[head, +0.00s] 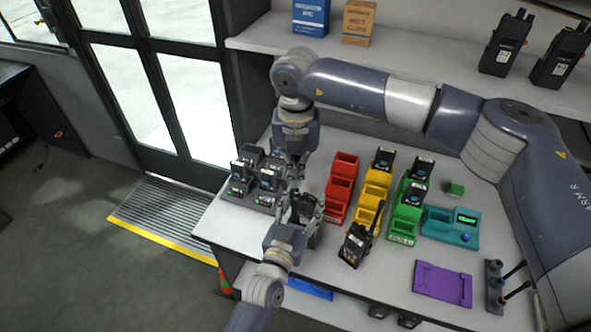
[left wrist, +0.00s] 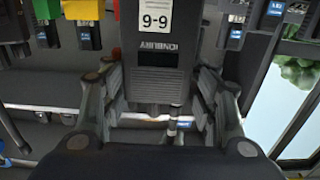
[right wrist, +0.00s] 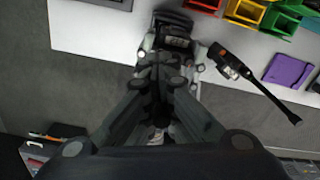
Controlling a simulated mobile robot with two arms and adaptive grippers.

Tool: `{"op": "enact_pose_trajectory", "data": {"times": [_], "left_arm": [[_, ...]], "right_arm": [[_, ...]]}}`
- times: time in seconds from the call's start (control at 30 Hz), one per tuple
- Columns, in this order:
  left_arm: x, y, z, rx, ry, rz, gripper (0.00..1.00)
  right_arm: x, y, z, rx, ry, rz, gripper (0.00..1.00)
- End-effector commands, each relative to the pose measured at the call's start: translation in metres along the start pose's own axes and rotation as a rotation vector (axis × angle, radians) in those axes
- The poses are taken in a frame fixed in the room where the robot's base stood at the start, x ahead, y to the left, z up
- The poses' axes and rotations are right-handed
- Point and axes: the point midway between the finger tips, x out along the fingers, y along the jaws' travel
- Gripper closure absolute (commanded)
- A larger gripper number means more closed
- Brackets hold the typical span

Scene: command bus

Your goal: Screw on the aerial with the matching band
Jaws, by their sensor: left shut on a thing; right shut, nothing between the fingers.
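My left gripper (head: 300,216) is shut on a dark radio (head: 305,207), held above the table's left part. In the left wrist view this radio (left wrist: 158,55) fills the upper middle; its white label shows upside down. A thin dark post with a pale band (left wrist: 173,118) shows below it; I cannot tell if it is an aerial. My right gripper (head: 295,172) is shut and empty, pointing down close behind the held radio. Dark aerials (head: 513,271) stick out of a grey rack (head: 494,285) at the right; their bands are too small to read.
Another radio with an aerial (head: 356,246) is on the table, right of the held one. Red (head: 340,187), yellow (head: 372,197) and green (head: 404,218) bins, a teal unit (head: 437,222) and a purple mat (head: 442,285) lie rightward. Several radios in grey holders (head: 262,190) stand left of my right gripper.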

Motion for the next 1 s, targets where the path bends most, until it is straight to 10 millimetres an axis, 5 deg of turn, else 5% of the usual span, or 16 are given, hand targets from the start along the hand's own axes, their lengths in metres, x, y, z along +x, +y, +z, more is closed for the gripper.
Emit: {"op": "enact_pose_trajectory", "data": {"times": [0.1, 0.27, 0.8, 1.0], "left_arm": [[0.0, 0.006, 0.002, -0.006, -0.007, 0.01, 1.0], [0.0, 0.006, 0.002, -0.006, -0.007, 0.01, 1.0], [-0.001, 0.004, 0.002, -0.015, -0.006, 0.005, 1.0], [-0.001, 0.003, 0.002, -0.015, -0.006, 0.005, 1.0]], "right_arm": [[-0.001, 0.003, -0.001, -0.004, -0.001, 0.008, 0.99], [-0.001, 0.003, -0.001, -0.004, -0.001, 0.007, 0.75], [0.0, -0.003, 0.001, 0.004, 0.001, -0.007, 0.75], [-0.016, -0.003, 0.002, 0.005, -0.004, -0.005, 0.75]]}}
